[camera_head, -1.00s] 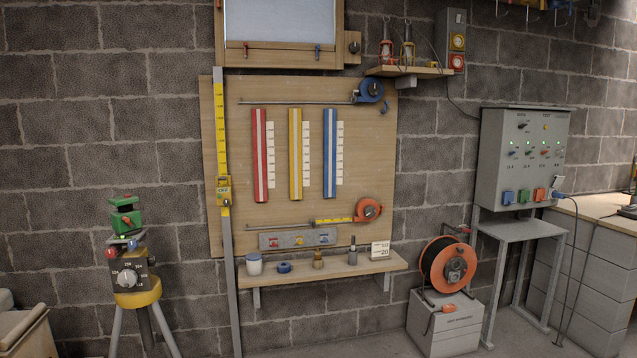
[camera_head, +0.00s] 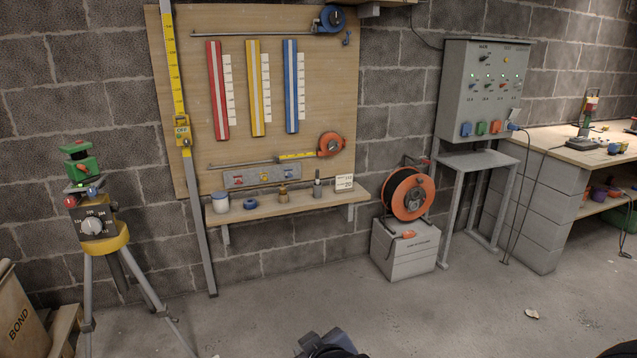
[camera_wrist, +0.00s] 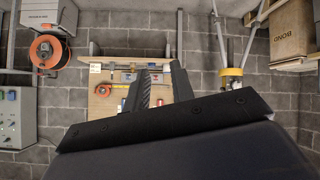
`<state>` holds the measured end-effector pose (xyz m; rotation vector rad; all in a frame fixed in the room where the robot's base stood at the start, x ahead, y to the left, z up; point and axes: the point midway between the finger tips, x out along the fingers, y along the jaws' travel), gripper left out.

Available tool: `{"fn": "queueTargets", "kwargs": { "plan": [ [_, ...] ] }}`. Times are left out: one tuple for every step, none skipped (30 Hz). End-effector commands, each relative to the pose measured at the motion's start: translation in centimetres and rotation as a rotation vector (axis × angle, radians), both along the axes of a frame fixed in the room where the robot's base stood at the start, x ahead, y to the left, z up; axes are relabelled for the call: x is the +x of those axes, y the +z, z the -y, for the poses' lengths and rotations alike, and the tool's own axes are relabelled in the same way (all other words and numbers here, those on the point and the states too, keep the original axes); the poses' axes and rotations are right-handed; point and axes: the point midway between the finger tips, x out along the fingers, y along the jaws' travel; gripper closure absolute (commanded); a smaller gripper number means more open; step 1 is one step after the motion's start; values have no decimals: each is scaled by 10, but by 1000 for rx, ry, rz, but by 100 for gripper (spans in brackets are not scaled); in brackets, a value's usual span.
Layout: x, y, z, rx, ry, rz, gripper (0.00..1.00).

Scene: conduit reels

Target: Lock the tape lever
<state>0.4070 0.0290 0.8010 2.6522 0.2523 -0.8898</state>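An orange tape measure (camera_head: 331,144) hangs at the lower right of the wooden wall board (camera_head: 345,90). Its short yellow tape (camera_head: 297,156) points left along a thin rail. A blue tape measure (camera_head: 330,19) sits at the board's top right, with a small blue piece (camera_head: 347,39) below it. I cannot tell the position of any lever on either. The orange tape also shows in the upside-down wrist view (camera_wrist: 102,89). My gripper (camera_wrist: 160,90) is open and empty there, its two dark fingers apart, with the board well beyond them.
A shelf (camera_head: 270,208) with small pots juts out below the board. A tripod (camera_head: 98,236) stands left, a crate with a cable reel (camera_head: 408,193) right, then a grey control box (camera_head: 484,88) on a stand.

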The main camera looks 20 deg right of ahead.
Motion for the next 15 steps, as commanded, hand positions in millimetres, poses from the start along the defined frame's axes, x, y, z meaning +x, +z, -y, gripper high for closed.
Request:
{"fn": "queueTargets", "kwargs": {
  "plan": [
    [24,25,-9,-30,29,70,81],
    [38,35,-12,-54,38,116,83],
    [55,48,-16,-92,47,175,87],
    [66,57,-18,-122,49,216,89],
    [77,66,-20,-154,47,255,91],
    [90,76,-21,-198,39,299,95],
    [98,82,-21,-233,32,329,97],
    [105,88,-21,-265,23,353,100],
    [113,94,-21,-307,9,382,100],
    [118,98,-20,-337,-1,399,100],
    [122,101,-20,-364,-11,412,100],
    [127,105,-19,-393,-22,427,100],
    [129,107,-18,-412,-31,435,100],
    [131,108,-18,-428,-36,441,100],
    [133,109,-17,-444,-44,447,100]
  ]
}}
